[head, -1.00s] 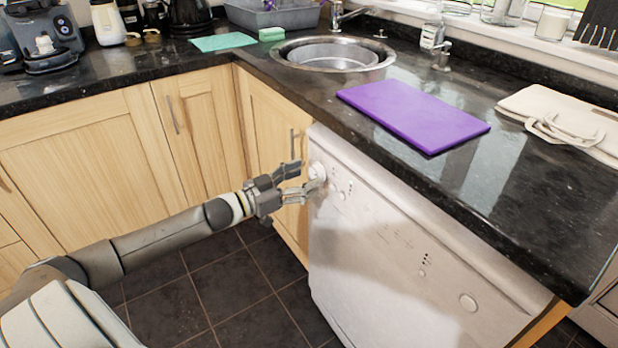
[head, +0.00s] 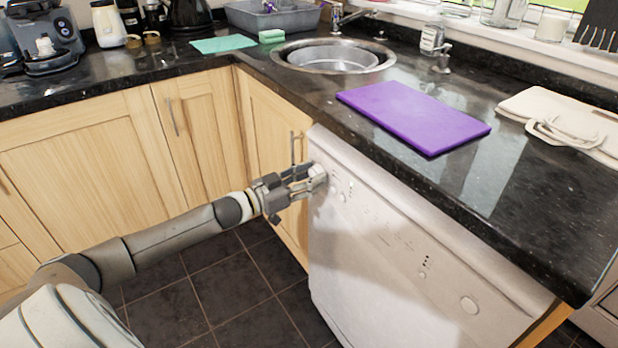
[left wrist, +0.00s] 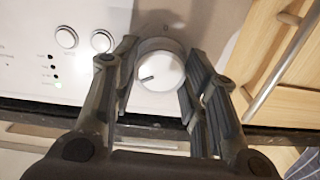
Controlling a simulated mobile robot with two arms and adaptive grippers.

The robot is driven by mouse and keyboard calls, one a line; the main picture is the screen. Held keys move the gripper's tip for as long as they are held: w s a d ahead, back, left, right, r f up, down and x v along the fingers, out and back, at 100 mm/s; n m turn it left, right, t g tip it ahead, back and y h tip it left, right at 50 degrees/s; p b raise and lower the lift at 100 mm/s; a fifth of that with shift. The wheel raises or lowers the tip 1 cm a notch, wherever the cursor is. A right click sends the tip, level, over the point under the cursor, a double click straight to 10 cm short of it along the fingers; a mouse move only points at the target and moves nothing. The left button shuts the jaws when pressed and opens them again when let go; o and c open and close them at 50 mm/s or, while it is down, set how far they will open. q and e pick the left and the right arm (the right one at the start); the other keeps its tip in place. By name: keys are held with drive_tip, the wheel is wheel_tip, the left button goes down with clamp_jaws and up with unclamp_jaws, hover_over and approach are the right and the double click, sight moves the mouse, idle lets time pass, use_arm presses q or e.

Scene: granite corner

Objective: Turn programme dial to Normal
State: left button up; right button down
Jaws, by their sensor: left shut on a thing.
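The programme dial (left wrist: 157,72) is a round white knob with a dark pointer line on the dishwasher's front panel. In the left wrist view the pointer aims to the picture's left, slightly downward. In the head view the dial (head: 318,173) shows at the panel's left end. My left gripper (head: 312,178) is shut on it, with one finger on each side, as the left wrist view also shows (left wrist: 157,85). The label marks around the dial are too blurred to read. The white dishwasher (head: 385,250) stands under the counter. My right gripper is not in view.
Two round buttons (left wrist: 83,39) sit beside the dial, with small lights, one green, below them. A cupboard handle (head: 293,148) is close to my left gripper. A purple board (head: 412,115) lies on the granite counter above. The tiled floor is clear.

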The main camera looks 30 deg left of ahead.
use_arm(q)
drive_tip(key=shift+m, duration=0.3)
drive_tip(key=shift+c, duration=0.2)
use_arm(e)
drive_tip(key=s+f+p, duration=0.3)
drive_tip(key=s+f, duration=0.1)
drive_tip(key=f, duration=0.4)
use_arm(q)
drive_tip(key=shift+d+f+m+b, duration=0.1)
drive_tip(key=shift+m+b, duration=0.95)
drive_tip(key=shift+m, duration=4.8)
drive_tip(key=shift+f+m+b, duration=0.1)
drive_tip(key=shift+m+b, duration=0.95)
drive_tip(key=shift+m, duration=4.8)
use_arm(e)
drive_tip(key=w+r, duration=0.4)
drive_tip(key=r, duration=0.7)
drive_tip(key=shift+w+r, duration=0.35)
use_arm(q)
drive_tip(key=shift+s, duration=0.1)
